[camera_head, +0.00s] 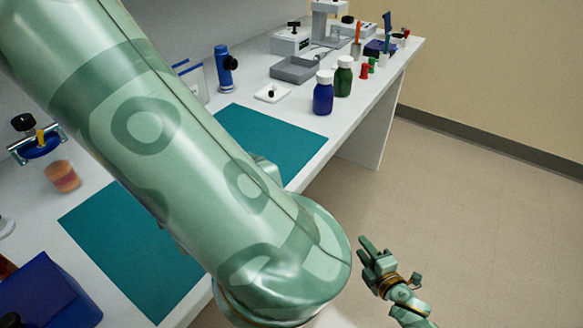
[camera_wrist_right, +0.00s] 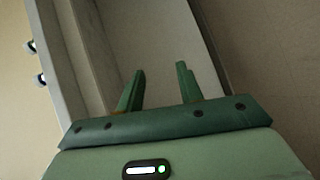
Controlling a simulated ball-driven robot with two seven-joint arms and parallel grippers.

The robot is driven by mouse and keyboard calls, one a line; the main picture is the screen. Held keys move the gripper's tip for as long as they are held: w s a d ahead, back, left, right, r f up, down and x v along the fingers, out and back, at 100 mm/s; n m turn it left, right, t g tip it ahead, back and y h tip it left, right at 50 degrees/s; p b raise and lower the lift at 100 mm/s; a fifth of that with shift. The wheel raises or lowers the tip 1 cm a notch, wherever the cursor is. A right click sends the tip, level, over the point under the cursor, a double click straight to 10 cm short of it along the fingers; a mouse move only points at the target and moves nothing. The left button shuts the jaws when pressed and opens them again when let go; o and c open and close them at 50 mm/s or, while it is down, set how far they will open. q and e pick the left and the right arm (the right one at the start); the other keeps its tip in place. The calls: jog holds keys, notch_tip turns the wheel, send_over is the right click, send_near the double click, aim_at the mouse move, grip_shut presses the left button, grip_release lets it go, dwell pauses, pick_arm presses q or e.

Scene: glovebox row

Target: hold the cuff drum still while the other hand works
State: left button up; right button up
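I cannot pick out a cuff drum for certain in either view. My right gripper (camera_head: 372,248) is at the lower right of the head view, over the bare floor and clear of the bench. In the right wrist view its two green fingers (camera_wrist_right: 160,70) stand apart with nothing between them. A large pale green arm link of mine crosses the head view from the upper left and hides part of the bench. My left gripper is not in view.
The white bench (camera_head: 330,128) carries teal mats (camera_head: 272,136), a blue bottle (camera_head: 323,93), a green bottle (camera_head: 343,76), a grey tray (camera_head: 294,69) and a blue cylinder with a black knob (camera_head: 224,68). A blue box (camera_head: 45,295) is at lower left. The floor (camera_head: 470,190) at right is clear.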

jog(key=w+a+r+n+t+y, duration=0.1)
jog(key=w+a+r+n+y, duration=0.15)
jog(key=r+n, duration=0.45)
jog(key=w+a+r+n+y, duration=0.2)
jog(key=w+r+y, duration=0.15)
jog(key=r, duration=0.85)
jog(key=w+a+r+n+t+y, duration=0.1)
jog(key=w+a+r+n+y, duration=0.25)
jog(key=r, duration=0.55)
jog(key=s+a+r+n+g+y, duration=0.35)
jog(key=a+r+n+g, duration=0.3)
jog(key=n, duration=0.45)
jog(key=s+a+n+g, duration=0.1)
jog(key=s+n+g, duration=0.1)
jog(key=s+g, duration=0.1)
jog(key=s+a+n+g, duration=0.2)
jog(key=n+g, duration=0.1)
jog(key=s+a+f+n+g, duration=0.1)
jog(key=s+a+n+g, duration=0.1)
jog(key=s+g, duration=0.1)
jog(key=shift+s+a+f+n+g, duration=0.1)
jog(key=shift+s+a+n+g, duration=0.2)
jog(key=shift+g, duration=0.25)
jog(key=shift+s+f, duration=0.1)
jog(key=shift+s, duration=0.2)
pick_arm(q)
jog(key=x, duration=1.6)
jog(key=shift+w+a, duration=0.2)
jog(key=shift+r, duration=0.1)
